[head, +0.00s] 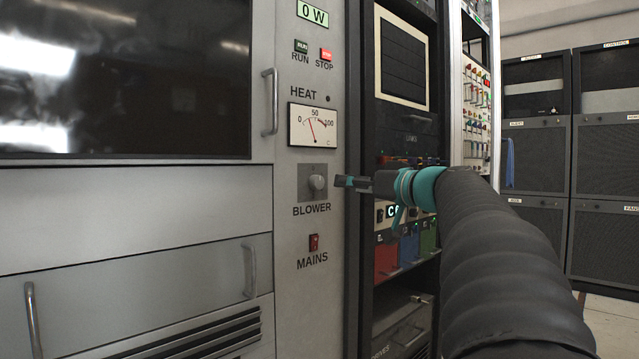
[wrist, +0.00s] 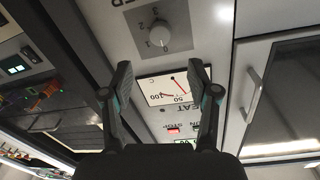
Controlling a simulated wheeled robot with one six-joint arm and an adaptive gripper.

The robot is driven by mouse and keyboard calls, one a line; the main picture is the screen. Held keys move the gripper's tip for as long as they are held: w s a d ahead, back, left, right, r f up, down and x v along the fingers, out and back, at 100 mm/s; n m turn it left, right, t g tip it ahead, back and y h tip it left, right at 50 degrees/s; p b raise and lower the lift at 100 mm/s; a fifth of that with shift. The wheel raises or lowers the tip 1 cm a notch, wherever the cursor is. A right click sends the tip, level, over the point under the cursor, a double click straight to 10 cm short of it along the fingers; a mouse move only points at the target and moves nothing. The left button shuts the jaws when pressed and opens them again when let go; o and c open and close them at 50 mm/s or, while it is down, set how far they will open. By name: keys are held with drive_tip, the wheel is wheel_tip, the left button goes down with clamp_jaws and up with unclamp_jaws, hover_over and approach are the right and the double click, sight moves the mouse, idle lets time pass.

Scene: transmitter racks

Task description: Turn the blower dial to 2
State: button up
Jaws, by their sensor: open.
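The blower dial (head: 317,184) is a round grey knob on a small grey plate above the BLOWER label on the light cabinet panel. My gripper (head: 350,181) is open and empty, just right of the dial in the head view, with a visible gap. In the wrist view, the panel appears upside down. There the dial (wrist: 158,35) lies beyond the open fingertips (wrist: 160,70), toward the top of the picture. Numbers from 0 to 3 are printed around its left side. I cannot tell surely which number its pointer faces.
A HEAT meter (head: 313,126) with a red needle is above the dial. RUN (head: 301,46) and STOP (head: 326,54) buttons are higher up. A red MAINS switch (head: 314,243) is below. A cabinet handle (head: 270,101) sticks out at left. A dark equipment rack (head: 403,135) stands at right.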

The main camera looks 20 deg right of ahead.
sight(320, 182)
drive_tip(key=p+x, duration=0.1)
drive_tip(key=x, duration=0.8)
drive_tip(key=shift+w, duration=0.1)
clamp_jaws()
